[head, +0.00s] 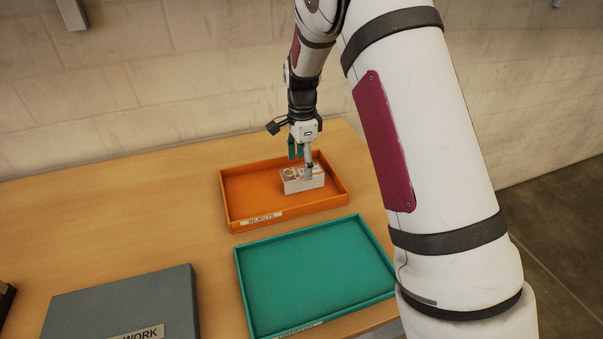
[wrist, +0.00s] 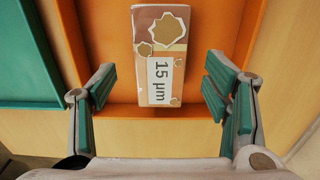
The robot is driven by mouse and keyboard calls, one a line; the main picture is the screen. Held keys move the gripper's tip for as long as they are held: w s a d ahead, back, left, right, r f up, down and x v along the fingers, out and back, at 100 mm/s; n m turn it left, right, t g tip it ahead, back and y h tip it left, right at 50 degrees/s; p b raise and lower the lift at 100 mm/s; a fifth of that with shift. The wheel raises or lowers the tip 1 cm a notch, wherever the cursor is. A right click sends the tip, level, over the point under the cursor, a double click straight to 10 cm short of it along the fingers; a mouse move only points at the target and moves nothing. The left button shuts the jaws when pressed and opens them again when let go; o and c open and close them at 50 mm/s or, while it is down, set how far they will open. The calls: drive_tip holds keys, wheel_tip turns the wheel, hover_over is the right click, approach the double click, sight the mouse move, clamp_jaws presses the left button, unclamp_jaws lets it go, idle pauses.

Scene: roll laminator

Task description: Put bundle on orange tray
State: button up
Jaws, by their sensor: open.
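The bundle (head: 303,180) is a small pale block with brown patches and a "15 µm" label. It sits in the orange tray (head: 240,208), which carries a "REJECTS" label on its front wall. In the wrist view the bundle (wrist: 158,60) lies on the floor of the orange tray (wrist: 105,50). My gripper (head: 303,165) is right above the bundle in the head view. In the wrist view its green-padded fingers (wrist: 160,100) are wide open, with clear gaps between them and the bundle's sides.
A teal tray (head: 315,270) stands in front of the orange one, its label partly cut off. A grey box (head: 125,305) with a label ending in "WORK" is at the front left. A wall (head: 150,90) runs behind the table.

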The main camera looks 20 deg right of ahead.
sight(302, 171)
drive_tip(key=s+r+n+t, duration=0.1)
drive_tip(key=s+r+n, duration=0.45)
drive_tip(key=r, duration=0.95)
drive_tip(key=s+a+r+n+t, duration=0.1)
drive_tip(key=s+n, duration=0.5)
drive_tip(key=s, duration=0.8)
drive_tip(key=s+a+r+n+t, duration=0.1)
drive_tip(key=s+n, duration=0.5)
drive_tip(key=s, duration=0.8)
drive_tip(key=shift+r+t+b, duration=0.35)
drive_tip(key=shift+r+t, duration=0.55)
drive_tip(key=shift+r, duration=0.45)
drive_tip(key=shift+s+a+n, duration=0.1)
drive_tip(key=shift+n, duration=0.15)
